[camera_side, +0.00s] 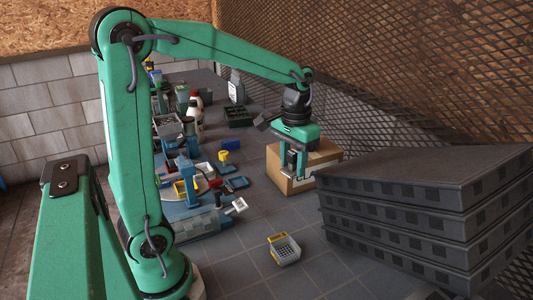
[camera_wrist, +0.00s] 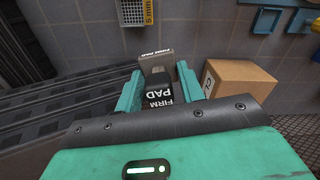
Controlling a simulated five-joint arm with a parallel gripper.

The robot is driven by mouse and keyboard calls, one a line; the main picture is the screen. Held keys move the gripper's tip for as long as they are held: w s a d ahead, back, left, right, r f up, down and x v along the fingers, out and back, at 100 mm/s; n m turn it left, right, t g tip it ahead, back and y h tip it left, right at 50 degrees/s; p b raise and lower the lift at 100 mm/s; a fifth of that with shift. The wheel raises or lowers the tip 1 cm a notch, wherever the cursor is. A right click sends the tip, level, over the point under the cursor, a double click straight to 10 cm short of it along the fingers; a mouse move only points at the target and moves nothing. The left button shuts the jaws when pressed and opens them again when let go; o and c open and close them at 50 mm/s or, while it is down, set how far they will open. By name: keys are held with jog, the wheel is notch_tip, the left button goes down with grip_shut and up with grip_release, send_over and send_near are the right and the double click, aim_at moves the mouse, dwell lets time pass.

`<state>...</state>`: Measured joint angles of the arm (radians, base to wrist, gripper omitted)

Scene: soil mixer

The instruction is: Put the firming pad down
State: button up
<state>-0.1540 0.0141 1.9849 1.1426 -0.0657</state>
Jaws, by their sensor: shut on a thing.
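My gripper (camera_side: 293,168) hangs pointing down beside the cardboard box in the side view. In the wrist view its two green fingers (camera_wrist: 160,90) are shut on the firming pad (camera_wrist: 157,78), which has a dark top and a grey body marked "FIRM PAD". In the side view the pad is small and hard to tell from the fingers in front of the box. I cannot tell whether its underside touches the floor.
The cardboard box (camera_side: 322,160) stands close by my gripper, and also shows in the wrist view (camera_wrist: 236,92). A tall stack of dark trays (camera_side: 420,225) is at the right. A yellow-edged sieve (camera_side: 285,252) lies in front. Blue mixer equipment (camera_side: 195,222) stands left; tiled floor between is clear.

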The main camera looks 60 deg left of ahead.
jog(key=shift+r, duration=0.8)
jog(key=w+a+r+n, duration=0.2)
jog(key=w+a+n, duration=0.1)
jog(key=w+a, duration=0.35)
jog(key=n, duration=1.2)
send_over(256, 160)
notch_tip(256, 160, down, 2)
jog(key=shift+a+f, duration=0.1)
jog(key=shift+f, duration=10.95)
jog(key=shift+f, duration=0.15)
jog(key=o, duration=1)
